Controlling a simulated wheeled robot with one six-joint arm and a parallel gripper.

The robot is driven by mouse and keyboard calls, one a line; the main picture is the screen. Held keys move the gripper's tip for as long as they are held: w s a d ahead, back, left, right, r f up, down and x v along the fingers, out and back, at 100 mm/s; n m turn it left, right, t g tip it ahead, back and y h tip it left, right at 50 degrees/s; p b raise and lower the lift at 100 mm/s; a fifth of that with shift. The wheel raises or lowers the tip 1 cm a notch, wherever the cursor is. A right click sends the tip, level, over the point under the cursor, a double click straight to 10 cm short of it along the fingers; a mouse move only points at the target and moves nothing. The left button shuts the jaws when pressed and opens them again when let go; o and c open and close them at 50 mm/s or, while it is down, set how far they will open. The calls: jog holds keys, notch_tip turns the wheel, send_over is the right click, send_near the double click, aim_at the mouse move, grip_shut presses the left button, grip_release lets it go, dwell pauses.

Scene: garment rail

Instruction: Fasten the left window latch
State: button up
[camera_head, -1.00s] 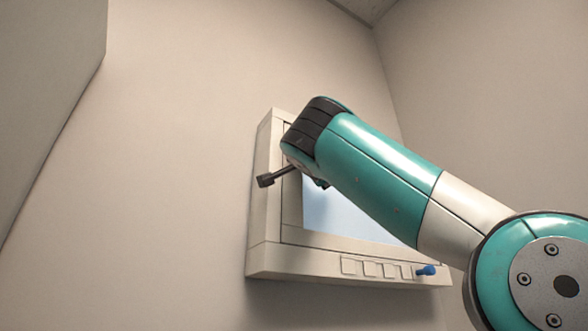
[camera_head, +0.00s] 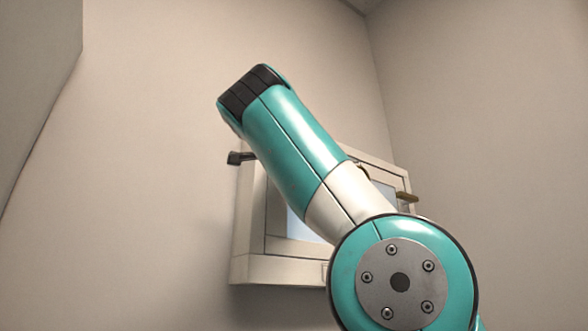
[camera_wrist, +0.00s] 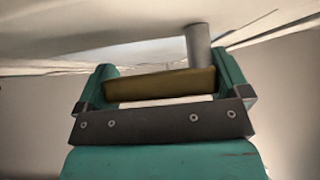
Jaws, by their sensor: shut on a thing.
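In the wrist view, my gripper (camera_wrist: 164,72) has its two teal fingers at either end of a brass latch handle (camera_wrist: 150,85) and is shut on it. A grey post (camera_wrist: 198,45) joins the handle's right part to the pale surface above. In the head view, the cream window frame (camera_head: 244,225) is on the wall, largely behind my arm. Another brass handle (camera_head: 406,197) sticks out at the frame's right side. Whether the held latch is fastened cannot be told.
A bluish pane (camera_head: 297,226) shows beside my arm. A wall corner rises to the right of the window, and a grey panel (camera_head: 35,80) juts in at upper left. The wall (camera_head: 150,200) left of the window is clear.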

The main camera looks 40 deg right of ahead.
dwell(0.4)
jog(key=o, duration=0.9)
